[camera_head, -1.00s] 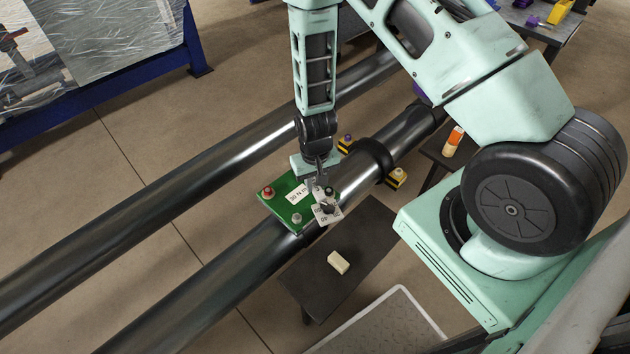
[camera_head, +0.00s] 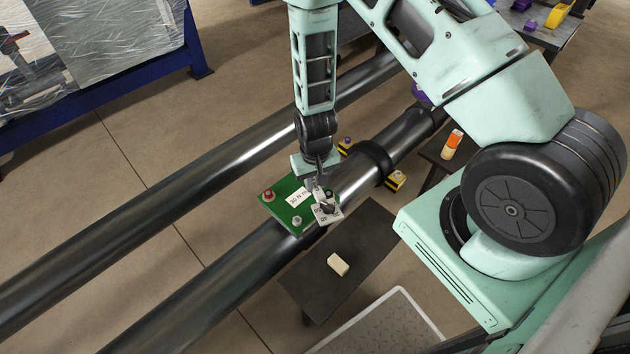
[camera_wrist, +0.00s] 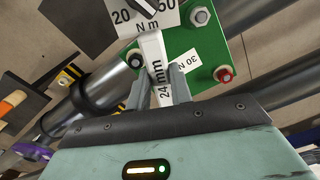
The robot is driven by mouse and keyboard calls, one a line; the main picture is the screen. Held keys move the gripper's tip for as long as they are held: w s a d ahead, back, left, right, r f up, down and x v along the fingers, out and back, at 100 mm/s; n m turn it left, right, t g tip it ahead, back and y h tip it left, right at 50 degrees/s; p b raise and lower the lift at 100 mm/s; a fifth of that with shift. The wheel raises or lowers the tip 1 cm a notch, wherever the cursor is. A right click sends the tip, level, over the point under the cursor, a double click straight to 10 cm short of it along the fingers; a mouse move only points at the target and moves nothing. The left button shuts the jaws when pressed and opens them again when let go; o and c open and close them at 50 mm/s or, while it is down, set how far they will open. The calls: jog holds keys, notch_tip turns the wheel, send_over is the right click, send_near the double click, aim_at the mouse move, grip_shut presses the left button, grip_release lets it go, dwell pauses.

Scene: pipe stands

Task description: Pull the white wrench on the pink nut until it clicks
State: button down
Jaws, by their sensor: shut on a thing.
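The white wrench (camera_wrist: 157,65) is marked "24 mm" on its handle, and my gripper (camera_wrist: 165,90) is shut on that handle in the wrist view. In the head view my gripper (camera_head: 316,184) is above the green plate (camera_head: 283,212). A white dial plate with 20, 60 and N m (camera_wrist: 125,18) and a dark pointer is at the wrench's far end. It also shows in the head view (camera_head: 329,214). I cannot make out a pink nut under it. A red nut (camera_head: 269,195) stands at the plate's left corner, apart from the wrench.
The green plate is on a thick dark pipe (camera_head: 240,265), with a second pipe (camera_head: 150,215) running parallel. Yellow-black blocks (camera_head: 396,180) flank a black collar (camera_head: 374,158). A dark bench (camera_head: 365,240) with a cream block (camera_head: 338,264) is below.

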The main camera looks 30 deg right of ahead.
jog(key=shift+r, duration=0.1)
jog(key=shift+r+p, duration=1.35)
jog(key=shift+r, duration=0.15)
jog(key=shift+f, duration=0.1)
jog(key=w+d+r+n+p, duration=0.1)
jog(key=d+r+n+p, duration=0.1)
jog(key=r, duration=1)
jog(key=shift+w+d+p, duration=0.25)
jog(key=shift+d+p, duration=0.3)
jog(key=shift+p, duration=0.6)
jog(key=shift+f, duration=0.1)
